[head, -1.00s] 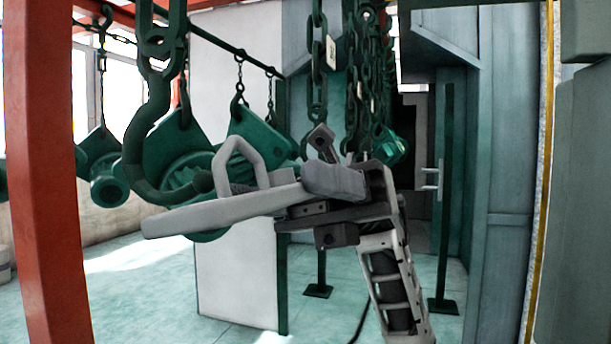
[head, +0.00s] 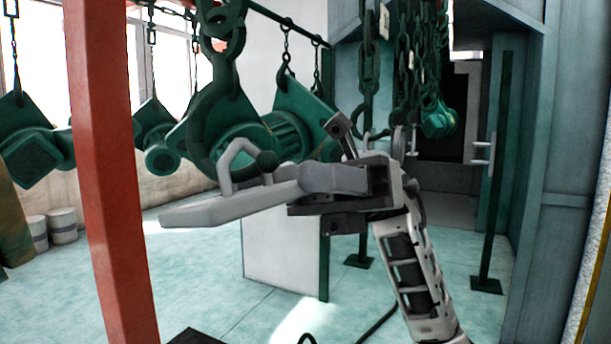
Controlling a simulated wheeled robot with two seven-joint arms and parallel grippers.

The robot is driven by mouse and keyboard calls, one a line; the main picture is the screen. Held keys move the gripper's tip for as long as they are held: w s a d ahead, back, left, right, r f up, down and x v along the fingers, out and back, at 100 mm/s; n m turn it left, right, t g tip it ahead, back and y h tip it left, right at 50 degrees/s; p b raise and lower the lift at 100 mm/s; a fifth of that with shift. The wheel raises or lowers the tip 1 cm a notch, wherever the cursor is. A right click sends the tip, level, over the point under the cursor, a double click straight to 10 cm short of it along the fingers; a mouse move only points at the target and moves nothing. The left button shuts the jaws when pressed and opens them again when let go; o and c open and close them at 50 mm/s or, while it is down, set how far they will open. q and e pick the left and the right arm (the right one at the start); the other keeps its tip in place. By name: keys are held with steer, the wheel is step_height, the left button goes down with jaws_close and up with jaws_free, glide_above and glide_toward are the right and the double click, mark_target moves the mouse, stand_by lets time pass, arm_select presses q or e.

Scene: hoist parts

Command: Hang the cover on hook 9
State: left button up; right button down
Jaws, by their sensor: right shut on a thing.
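The cover (head: 215,212) is a pale grey flat plate with a raised bent loop (head: 229,160) on top. My right gripper (head: 335,180) is shut on the right end of the cover and holds it nearly level in the air. A large green hook (head: 203,130) hangs from a chain just above the cover. The loop overlaps the hook's lower curve, and the hook's rounded tip (head: 267,160) shows to the right of the loop's upright. I cannot tell whether the hook passes through the loop or whether they touch. I see no number on this hook. My left gripper is out of view.
Green hoist blocks (head: 285,130) hang behind the hook, with others at the left. Several chains (head: 405,70) hang close behind my right gripper. A red post (head: 105,170) stands left of the cover. The floor below (head: 190,270) is largely clear.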

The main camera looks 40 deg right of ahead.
steer(key=shift+w+a+f+n+g+b, duration=0.25)
steer(key=shift+w+n+b, duration=0.15)
steer(key=shift+w+n, duration=0.1)
steer(key=shift+w+a+f+n+g+b, duration=0.1)
steer(key=shift+w+f+n+g+b, duration=0.1)
steer(key=shift+w+n+b, duration=0.25)
steer(key=shift+f, duration=0.15)
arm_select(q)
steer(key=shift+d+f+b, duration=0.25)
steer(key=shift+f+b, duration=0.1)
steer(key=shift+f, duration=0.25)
arm_select(e)
steer(key=shift+f+n, duration=0.1)
steer(key=shift+n, duration=0.15)
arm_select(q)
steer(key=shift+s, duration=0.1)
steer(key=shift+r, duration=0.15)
arm_select(e)
steer(key=shift+r, duration=0.35)
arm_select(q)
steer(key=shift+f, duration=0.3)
arm_select(e)
steer(key=shift+f, duration=0.2)
arm_select(q)
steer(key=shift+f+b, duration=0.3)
steer(key=shift+b, duration=0.25)
arm_select(e)
steer(key=shift+f, duration=0.2)
